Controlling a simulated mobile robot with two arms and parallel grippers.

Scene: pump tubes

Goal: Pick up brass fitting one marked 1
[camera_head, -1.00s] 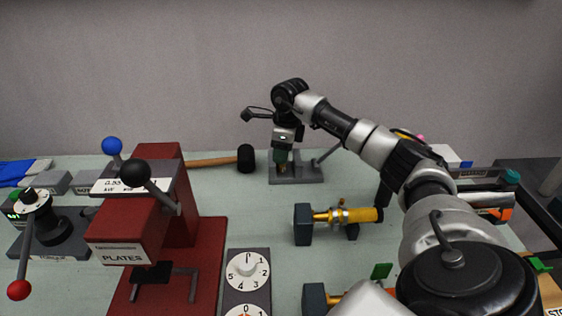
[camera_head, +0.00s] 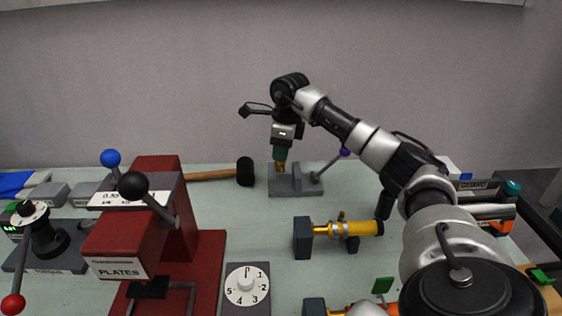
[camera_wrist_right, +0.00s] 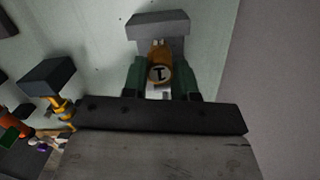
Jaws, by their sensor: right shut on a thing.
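My right gripper (camera_head: 280,156) has dark green fingertips and is shut on a small brass fitting (camera_head: 280,167), above the left part of a grey stand (camera_head: 310,187). In the right wrist view the brass fitting (camera_wrist_right: 159,73) shows its round end marked 1 between the two green fingers (camera_wrist_right: 159,82), with the stand (camera_wrist_right: 158,25) behind it. Whether the fitting's lower end is fully clear of the stand is hard to tell. My left gripper is not in view.
A lever with a purple knob (camera_head: 345,152) rises right of the stand. A black-headed mallet (camera_head: 245,171) lies to its left. A brass tube (camera_head: 348,228) on dark blocks is in front. A red press (camera_head: 170,220) stands at left, beside a numbered dial (camera_head: 247,285).

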